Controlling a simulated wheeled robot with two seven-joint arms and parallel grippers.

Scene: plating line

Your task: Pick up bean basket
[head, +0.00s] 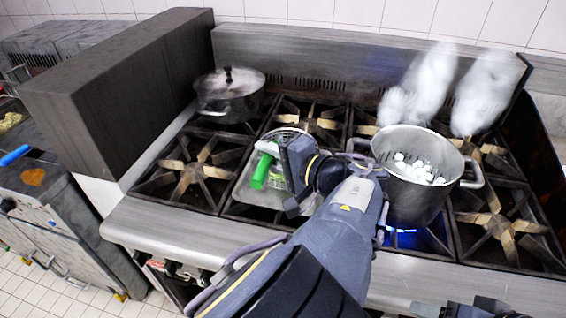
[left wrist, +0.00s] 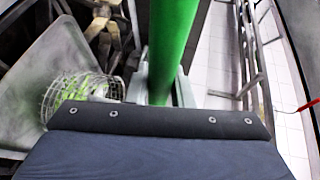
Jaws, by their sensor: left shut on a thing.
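The bean basket is a wire basket with a green handle (head: 261,171). In the left wrist view the wire basket (left wrist: 84,91) with green beans inside shows at the left, and its green handle (left wrist: 174,45) stands large in the middle. My left gripper (head: 268,152) is shut on the green handle, over the front-middle of the stove. In the head view the gripper and wrist hide much of the basket. Part of my right arm or gripper (head: 470,309) shows at the bottom edge, too cut off to tell its jaws.
A metal tray (head: 246,194) lies under the basket on the burners. A steaming pot (head: 412,201) with white pieces stands over a blue flame, close right of my left wrist. A lidded pot (head: 229,97) stands at the back left. A tall dark block (head: 115,95) borders the stove's left.

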